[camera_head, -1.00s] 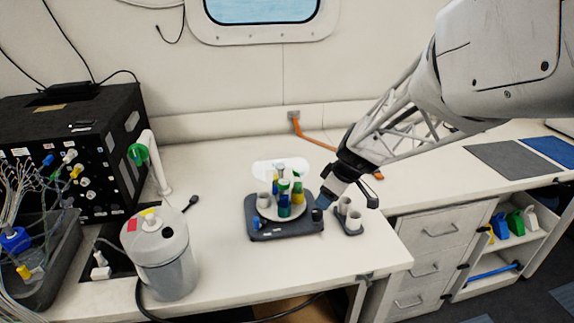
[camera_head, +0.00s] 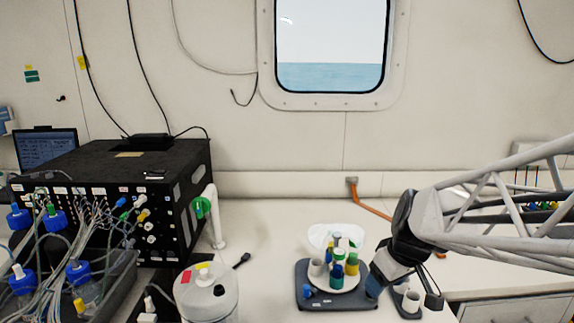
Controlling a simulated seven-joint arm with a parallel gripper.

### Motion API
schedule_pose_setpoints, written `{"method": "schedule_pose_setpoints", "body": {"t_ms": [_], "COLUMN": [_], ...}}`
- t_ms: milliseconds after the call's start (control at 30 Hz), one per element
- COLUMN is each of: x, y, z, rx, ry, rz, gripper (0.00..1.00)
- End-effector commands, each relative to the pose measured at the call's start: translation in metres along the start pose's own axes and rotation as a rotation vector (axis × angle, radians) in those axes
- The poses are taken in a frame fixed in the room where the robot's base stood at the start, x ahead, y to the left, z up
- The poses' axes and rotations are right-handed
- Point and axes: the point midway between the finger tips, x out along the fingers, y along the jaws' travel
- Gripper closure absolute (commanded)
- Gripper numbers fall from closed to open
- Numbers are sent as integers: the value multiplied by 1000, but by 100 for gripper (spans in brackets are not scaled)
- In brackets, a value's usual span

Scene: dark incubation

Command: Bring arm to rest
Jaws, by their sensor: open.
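My arm comes in from the right in the head view. My gripper (camera_head: 376,286) points down and left at the right edge of a dark tray device (camera_head: 318,302). Its fingers are small and partly hidden here, but it appears open with nothing in it. The tray bears a white round holder with several tubes, among them a green-and-blue one (camera_head: 337,277) and a yellow-topped one (camera_head: 352,265). I cannot tell whether the gripper touches the tray.
A small dark stand with pale cups (camera_head: 410,301) is just right of the gripper. A white canister (camera_head: 207,296) stands at the front left. A black box with many cables (camera_head: 120,190) fills the left. The counter behind the tray is mostly clear, with an orange cable (camera_head: 370,207).

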Motion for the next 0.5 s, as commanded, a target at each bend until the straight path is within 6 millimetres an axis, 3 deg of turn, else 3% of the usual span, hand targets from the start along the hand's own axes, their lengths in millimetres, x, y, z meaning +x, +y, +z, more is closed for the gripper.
{"method": "schedule_pose_setpoints", "body": {"t_ms": [200, 500], "x": [-34, -62], "y": [-44, -86], "z": [39, 95], "rx": [164, 391], "ry": [-33, -48], "rz": [57, 150], "gripper": [40, 40]}}
